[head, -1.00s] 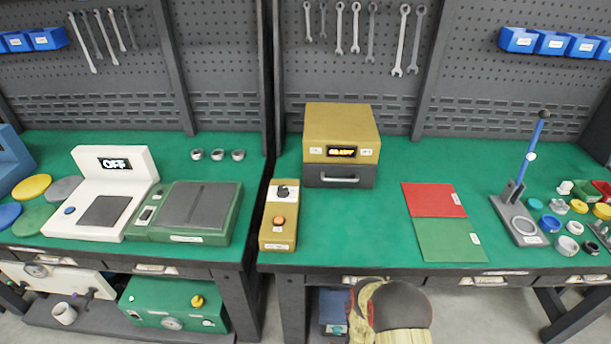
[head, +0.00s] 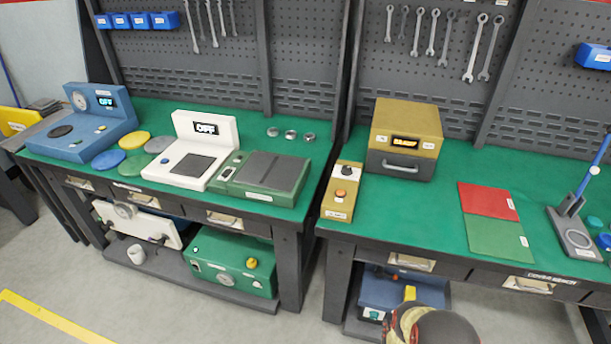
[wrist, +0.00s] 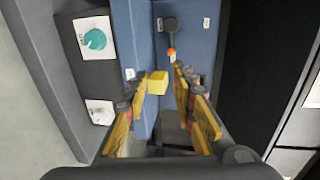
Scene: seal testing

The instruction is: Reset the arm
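My gripper (wrist: 154,88) shows in the wrist view with its two yellow-and-black fingers spread apart. Nothing is held between them. A blue device (wrist: 180,55) lies beyond the fingertips, with a yellow block-like part (wrist: 157,82) on it showing in the gap between the fingers. I cannot tell how far the fingertips are from it. In the head view, part of my arm (head: 445,328) shows at the bottom edge, in front of the right bench. The blue device (head: 385,294) sits on the lower shelf under that bench.
The green-topped right bench (head: 420,205) carries a yellow-and-grey box (head: 405,130), a control box (head: 342,190), a red-and-green mat (head: 490,203) and a blue-levered press (head: 575,232). The left bench holds a blue machine (head: 85,120), a white scale (head: 200,165) and a green scale (head: 265,178). Floor is clear at lower left.

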